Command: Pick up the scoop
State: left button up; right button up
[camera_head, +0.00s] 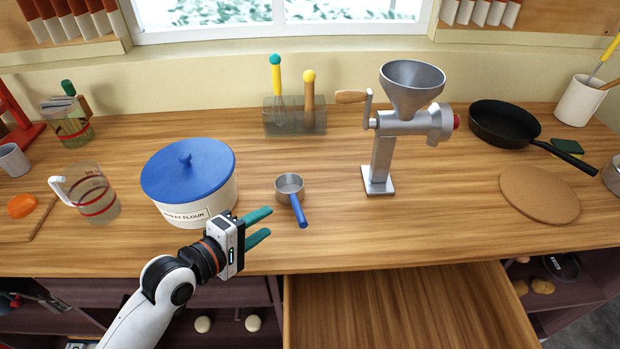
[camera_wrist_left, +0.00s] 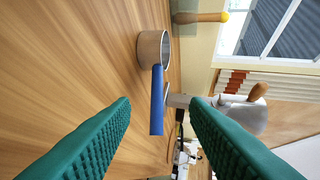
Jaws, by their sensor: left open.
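The scoop (camera_head: 289,184) is a small metal cup with a blue handle. It stands on the wooden counter, right of the flour canister, with its handle pointing toward the front edge. My left gripper (camera_head: 265,226) is open and empty, a little left of and in front of the handle. In the left wrist view the scoop's blue handle (camera_wrist_left: 157,100) shows between the two green fingers (camera_wrist_left: 158,118), beyond their tips and not touching them. My right gripper is not in view.
A flour canister with a blue lid (camera_head: 188,170) stands just left of the scoop. A metal grinder (camera_head: 383,150) stands to the right, and a holder with utensils (camera_head: 294,117) behind. An open drawer (camera_head: 405,305) juts out below.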

aim_at(295, 203)
pick_arm(q)
jog(key=shift+w+d, duration=0.3)
jog(key=shift+p+x, duration=0.3)
jog(key=shift+x, duration=0.85)
jog(key=x, duration=0.6)
jog(key=shift+a+f+p, duration=0.15)
jog(key=shift+f+p, duration=0.15)
jog(key=shift+p, duration=0.1)
jog(key=shift+w+d+f, duration=0.15)
jog(key=shift+w+d, duration=0.1)
jog(key=shift+d, duration=0.05)
jog(key=shift+s, duration=0.1)
jog(key=shift+c, duration=0.4)
grip_shut()
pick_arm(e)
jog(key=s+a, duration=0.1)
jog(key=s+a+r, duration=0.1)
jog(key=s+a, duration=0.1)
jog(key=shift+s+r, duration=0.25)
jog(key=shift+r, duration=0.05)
